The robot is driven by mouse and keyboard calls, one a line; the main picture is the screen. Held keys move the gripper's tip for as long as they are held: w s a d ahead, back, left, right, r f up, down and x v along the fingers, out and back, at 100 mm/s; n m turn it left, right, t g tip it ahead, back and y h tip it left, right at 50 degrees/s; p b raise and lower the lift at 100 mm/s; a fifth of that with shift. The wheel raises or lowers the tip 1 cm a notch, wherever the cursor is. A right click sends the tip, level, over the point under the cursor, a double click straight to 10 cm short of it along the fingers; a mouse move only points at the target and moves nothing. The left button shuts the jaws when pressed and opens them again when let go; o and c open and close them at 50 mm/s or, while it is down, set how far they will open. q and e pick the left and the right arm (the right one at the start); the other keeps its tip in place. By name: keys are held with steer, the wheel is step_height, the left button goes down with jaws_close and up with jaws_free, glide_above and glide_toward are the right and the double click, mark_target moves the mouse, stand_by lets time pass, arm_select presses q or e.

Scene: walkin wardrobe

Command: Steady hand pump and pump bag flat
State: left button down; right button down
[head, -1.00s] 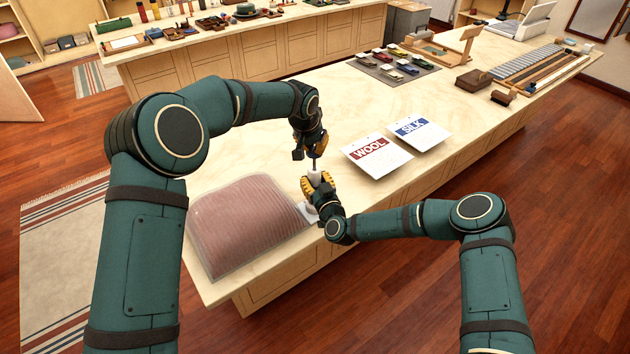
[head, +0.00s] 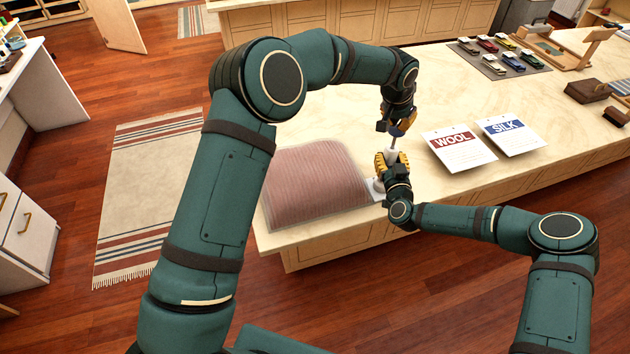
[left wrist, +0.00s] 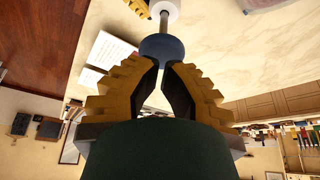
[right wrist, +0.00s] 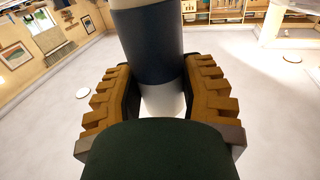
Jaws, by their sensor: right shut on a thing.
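The pump bag (head: 315,185), pinkish and ribbed in a clear cover, lies on the table's near left corner and still looks puffed up. The hand pump (head: 391,157) stands upright at its right edge, with a pale top, dark band and thin rod. My right gripper (head: 386,165) is shut around the pump body (right wrist: 147,45). My left gripper (head: 398,128) is above, pointing down at the pump's handle. In the left wrist view its fingertips nearly meet against the round blue handle (left wrist: 163,47), and the fingers are not around it. The bag's join to the pump is partly hidden.
The WOOL card (head: 455,147) and SILK card (head: 511,135) lie right of the pump. A grey mat with small coloured items (head: 498,60) lies farther back. The table's front edge runs close below the pump. A striped rug (head: 150,190) is on the floor at left.

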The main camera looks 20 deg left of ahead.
mark_target(394, 132)
stand_by(1.9)
stand_by(0.4)
stand_by(2.0)
arm_select(q)
steer(key=shift+f, duration=0.1)
steer(key=shift+f, duration=2.6)
steer(key=shift+r, duration=2.7)
steer(key=shift+r, duration=2.5)
